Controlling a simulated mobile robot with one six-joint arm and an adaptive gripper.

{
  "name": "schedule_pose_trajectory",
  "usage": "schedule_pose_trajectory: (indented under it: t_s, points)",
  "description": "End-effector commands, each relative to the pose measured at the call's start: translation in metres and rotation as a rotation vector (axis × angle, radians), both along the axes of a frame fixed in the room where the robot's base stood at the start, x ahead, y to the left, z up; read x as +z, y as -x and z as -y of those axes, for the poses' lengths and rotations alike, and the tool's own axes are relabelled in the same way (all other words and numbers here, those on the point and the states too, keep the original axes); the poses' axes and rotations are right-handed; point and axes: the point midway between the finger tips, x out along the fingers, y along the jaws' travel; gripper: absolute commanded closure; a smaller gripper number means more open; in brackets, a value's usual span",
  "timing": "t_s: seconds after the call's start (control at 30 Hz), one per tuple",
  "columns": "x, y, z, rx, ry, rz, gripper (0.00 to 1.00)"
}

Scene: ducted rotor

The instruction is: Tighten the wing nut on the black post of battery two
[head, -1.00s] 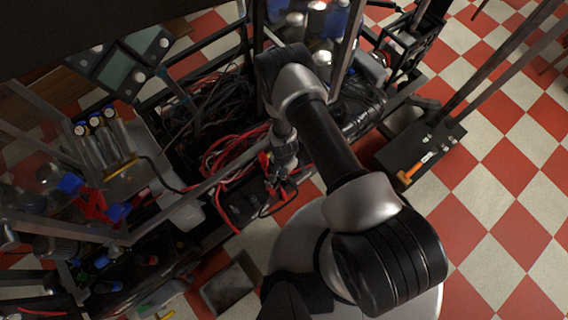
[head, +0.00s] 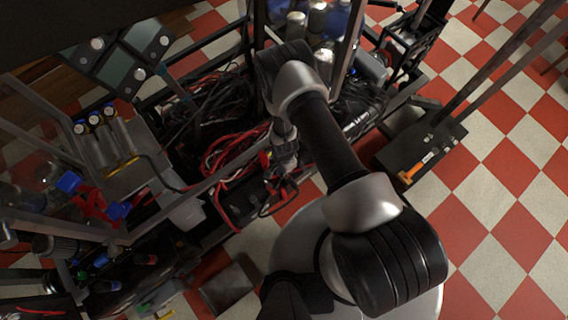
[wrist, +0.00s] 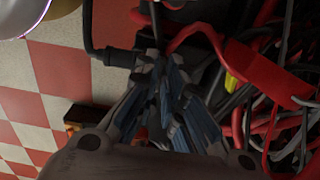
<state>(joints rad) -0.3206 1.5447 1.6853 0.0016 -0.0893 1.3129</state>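A dark battery (head: 243,205) sits low in the cart frame in the head view, with red and black cables around its top. I cannot tell which battery number it is. My gripper (head: 287,180) points down at its right end, close to the cables. In the wrist view my gripper's fingertips (wrist: 160,62) are close together at a dark terminal area. A thin dark upright piece shows just beyond the tips. The wing nut and the black post cannot be made out clearly; the fingers and shadow cover that spot. Whether the fingers hold anything is not visible.
A red block (wrist: 265,75) and a thick red cable (wrist: 195,33) lie right of the fingertips in the wrist view. Tangled cables (head: 225,150) fill the cart behind. A black box with an orange-handled tool (head: 414,170) stands right. Checkered floor is open farther right.

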Motion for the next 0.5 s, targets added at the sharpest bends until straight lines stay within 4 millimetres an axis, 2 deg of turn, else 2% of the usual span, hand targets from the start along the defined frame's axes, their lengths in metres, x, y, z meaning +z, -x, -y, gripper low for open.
schedule_pose_trajectory:
  t_s: [0.23, 0.5]
  points:
    - [-0.0005, 0.0002, 0.0001, 0.001, 0.000, 0.000, 0.73]
    - [-0.0007, 0.0006, 0.0002, 0.002, 0.001, -0.001, 0.73]
